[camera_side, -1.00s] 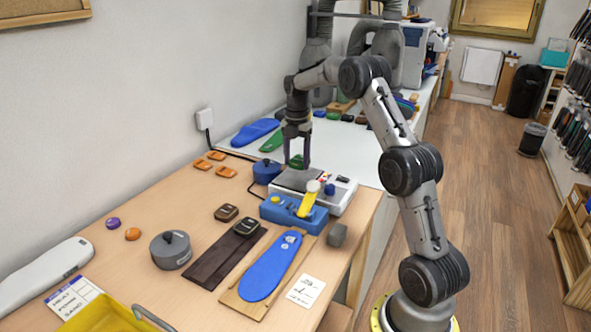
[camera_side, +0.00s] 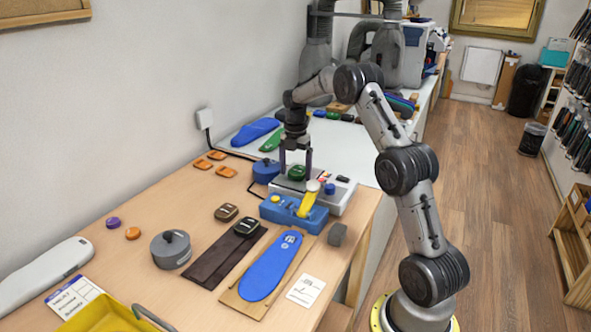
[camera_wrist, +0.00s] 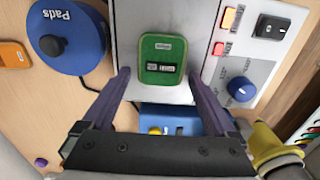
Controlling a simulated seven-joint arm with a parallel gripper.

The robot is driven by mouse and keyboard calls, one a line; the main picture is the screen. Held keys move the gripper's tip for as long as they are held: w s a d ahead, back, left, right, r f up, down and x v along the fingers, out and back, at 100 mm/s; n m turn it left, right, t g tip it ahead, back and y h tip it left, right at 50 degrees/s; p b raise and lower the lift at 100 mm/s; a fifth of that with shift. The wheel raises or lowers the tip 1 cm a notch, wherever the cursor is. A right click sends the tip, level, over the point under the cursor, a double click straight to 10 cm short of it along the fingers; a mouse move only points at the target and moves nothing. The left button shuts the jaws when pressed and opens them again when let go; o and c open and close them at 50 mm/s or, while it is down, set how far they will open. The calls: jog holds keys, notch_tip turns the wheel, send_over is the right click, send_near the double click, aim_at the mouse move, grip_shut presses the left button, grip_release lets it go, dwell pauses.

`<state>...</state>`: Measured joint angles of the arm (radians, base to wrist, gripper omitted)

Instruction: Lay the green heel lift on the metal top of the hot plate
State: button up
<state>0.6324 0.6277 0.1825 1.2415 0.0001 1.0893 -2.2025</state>
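The green heel lift (camera_wrist: 163,52) lies flat on the metal top (camera_wrist: 124,22) of the hot plate (camera_wrist: 232,72), label side up, in the wrist view. In the side view, the lift (camera_side: 297,173) shows low between my fingers, on the metal top (camera_side: 279,184). My gripper (camera_wrist: 160,76) is open, with a finger on each side of the lift and a small gap at both sides. In the side view, my gripper (camera_side: 296,172) points straight down over the hot plate (camera_side: 340,196).
A blue round pot marked "Pads" (camera_wrist: 70,40) stands left of the hot plate. A blue box with a yellow lever (camera_side: 294,212) stands in front of it. Dark and orange heel lifts lie farther left. A blue insole (camera_side: 270,266) lies on a board near the front.

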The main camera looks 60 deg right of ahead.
aim_at(295, 173)
notch_tip(295, 173, up, 11)
jog(key=s+a+r+m+t, duration=0.1)
jog(key=s+a+r+m, duration=0.35)
jog(key=a, duration=0.45)
jog(key=s+a+r+m+t, duration=0.1)
jog(key=s+a+r+m, duration=0.25)
jog(key=a+r, duration=0.45)
jog(key=s+a+f+m+t, duration=0.1)
jog(key=s+a+f+m, duration=0.3)
jog(key=s+a, duration=0.3)
jog(key=s+a+f+m+t, duration=0.2)
jog(key=s+a+f+m, duration=0.3)
jog(key=s, duration=0.6)
jog(key=shift+s+a+m+t, duration=0.3)
jog(key=shift+a+m, duration=0.2)
jog(key=shift+a, duration=0.75)
